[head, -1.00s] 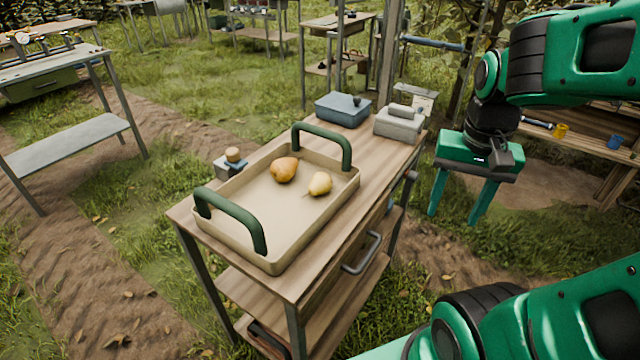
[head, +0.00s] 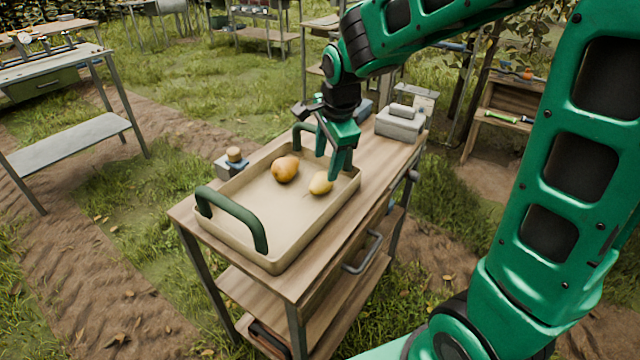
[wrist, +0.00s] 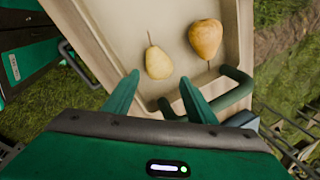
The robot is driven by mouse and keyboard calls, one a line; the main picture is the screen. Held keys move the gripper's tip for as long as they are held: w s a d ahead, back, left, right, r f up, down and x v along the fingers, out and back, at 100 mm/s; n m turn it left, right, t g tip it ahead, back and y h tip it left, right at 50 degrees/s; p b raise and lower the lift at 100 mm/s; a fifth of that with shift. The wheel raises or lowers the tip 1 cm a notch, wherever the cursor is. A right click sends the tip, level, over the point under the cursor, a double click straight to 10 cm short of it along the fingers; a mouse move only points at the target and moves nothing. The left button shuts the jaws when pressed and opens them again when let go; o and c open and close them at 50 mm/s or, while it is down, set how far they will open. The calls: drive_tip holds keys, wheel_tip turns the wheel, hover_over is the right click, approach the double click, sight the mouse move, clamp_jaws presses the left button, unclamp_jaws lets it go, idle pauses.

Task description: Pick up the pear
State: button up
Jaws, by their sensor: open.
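Two pears lie in a beige tray (head: 225,240) with green handles on the wooden cart. The yellow pear (head: 321,183) is nearer the tray's right side. The orange-brown pear (head: 285,169) lies to its left. My gripper (head: 327,172) is over the far end of the tray, pointing down, open and empty. In the head view its fingers overlap the edge of the yellow pear; I cannot tell if they touch. In the wrist view, the yellow pear (wrist: 157,62) lies beyond and between the open fingertips (wrist: 158,82), and the orange-brown pear (wrist: 206,39) is to the right.
The tray's far green handle (wrist: 225,100) is close to my right finger in the wrist view. A grey box (head: 400,122) stands at the cart's far end. The near tray floor is bare.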

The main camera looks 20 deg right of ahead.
sight(322, 176)
drive_tip(key=shift+x, duration=3.9)
drive_tip(key=shift+a, duration=0.15)
drive_tip(key=shift+c, duration=0.2)
drive_tip(key=c, duration=0.7)
